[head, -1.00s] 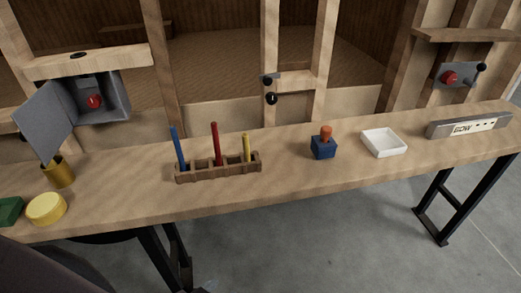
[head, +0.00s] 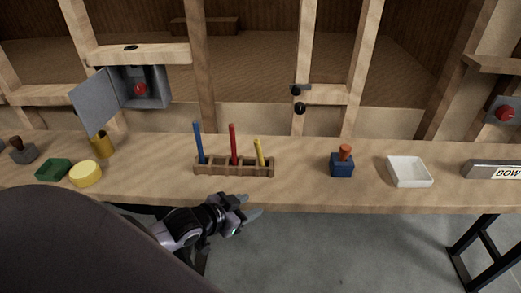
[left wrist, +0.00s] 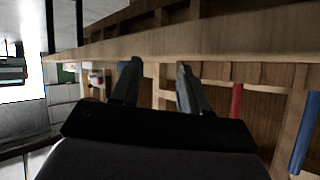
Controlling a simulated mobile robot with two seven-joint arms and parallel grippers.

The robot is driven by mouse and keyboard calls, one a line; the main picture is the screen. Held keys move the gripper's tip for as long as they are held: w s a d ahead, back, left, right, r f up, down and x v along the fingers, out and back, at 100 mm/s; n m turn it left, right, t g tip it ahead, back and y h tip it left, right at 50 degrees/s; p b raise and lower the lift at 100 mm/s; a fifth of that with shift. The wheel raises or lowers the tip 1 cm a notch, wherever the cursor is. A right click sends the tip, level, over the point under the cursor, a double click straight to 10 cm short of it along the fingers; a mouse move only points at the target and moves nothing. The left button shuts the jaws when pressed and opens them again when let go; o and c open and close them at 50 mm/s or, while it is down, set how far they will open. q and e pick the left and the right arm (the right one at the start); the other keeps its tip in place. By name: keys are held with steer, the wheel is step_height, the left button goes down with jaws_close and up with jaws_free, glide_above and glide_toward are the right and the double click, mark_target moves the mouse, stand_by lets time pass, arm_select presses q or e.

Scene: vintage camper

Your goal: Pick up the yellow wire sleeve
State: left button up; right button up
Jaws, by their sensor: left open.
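The yellow wire sleeve (head: 260,153) is a thin yellow stick. It stands a little tilted in the right part of the brown slotted wooden rack (head: 234,173). A red stick (head: 233,143) and a blue stick (head: 199,142) stand in the same rack to its left. My left gripper (head: 252,206) is open and empty, in front of the bench edge and below the rack in the head view. In the left wrist view its two fingers are apart (left wrist: 158,75), with the red stick (left wrist: 236,105) and blue stick (left wrist: 306,130) to their right. I cannot make out the yellow sleeve there.
The wooden bench (head: 305,185) also holds a blue block with an orange handle (head: 342,164), a white tray (head: 410,183), a yellow round container (head: 86,174) and a brass cup (head: 102,145). An open grey box (head: 148,92) with a red knob is behind.

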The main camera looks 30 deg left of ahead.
arm_select(q)
steer(key=t, duration=0.1)
glide_toward(260, 160)
steer(key=w, duration=0.3)
steer(key=shift+d+x, duration=0.2)
steer(key=shift+x, duration=3.15)
steer(key=shift+r, duration=0.2)
jaws_close()
